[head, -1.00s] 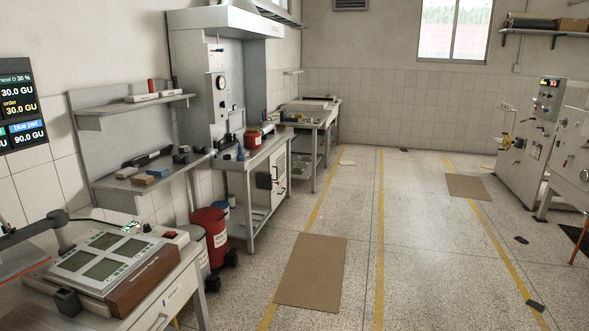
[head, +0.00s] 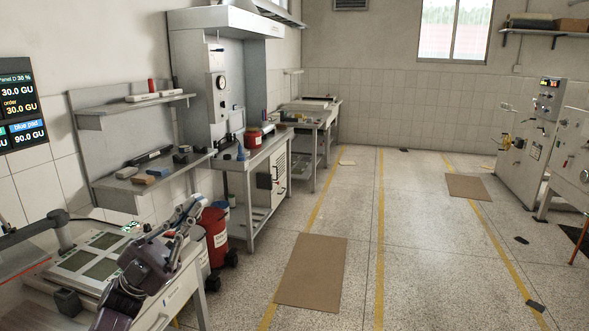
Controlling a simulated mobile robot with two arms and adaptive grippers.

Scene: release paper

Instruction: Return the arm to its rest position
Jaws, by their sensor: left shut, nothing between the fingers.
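My left gripper (head: 190,212) shows at the lower left of the head view, at the end of my dark arm. It is shut and empty. It is raised in front of the right end of the near bench, with its tip toward the red bin. The arm hides part of the device with grey panels (head: 100,241) on that bench, and its brown front block. My right gripper is not in view.
A red bin (head: 216,240) stands on the floor beside the near bench (head: 180,296). A steel workbench with a hood (head: 217,30) stands behind. Brown mats (head: 312,270) lie on the floor. Machines (head: 535,135) stand at the right.

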